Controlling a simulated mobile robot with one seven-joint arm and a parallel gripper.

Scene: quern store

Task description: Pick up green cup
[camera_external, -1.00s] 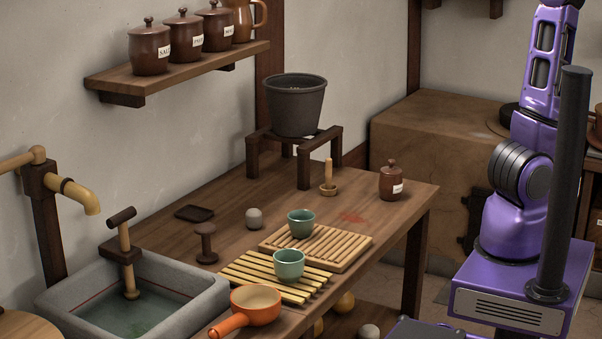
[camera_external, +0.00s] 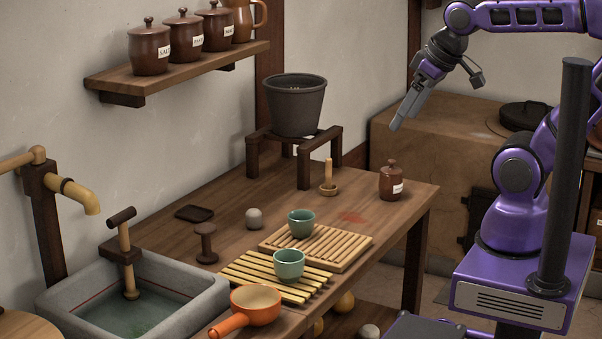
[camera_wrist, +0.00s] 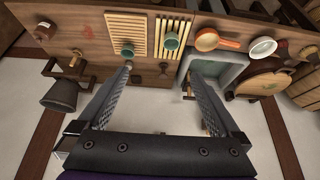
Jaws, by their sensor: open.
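Two green cups stand upright. The darker teal-green cup (camera_external: 301,223) is on the brown slatted board (camera_external: 345,251); it also shows in the wrist view (camera_wrist: 127,50). The lighter green cup (camera_external: 289,264) is on the yellow slatted rack (camera_external: 241,272), nearer the sink; it shows in the wrist view too (camera_wrist: 171,42). My gripper (camera_external: 397,122) is high above the far right end of the table, well apart from both cups. In the wrist view its two fingers (camera_wrist: 160,74) are spread with nothing held between them.
An orange pan (camera_external: 256,306) sits by the stone sink (camera_external: 60,297). A shelf (camera_external: 190,72) with jars is on the wall.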

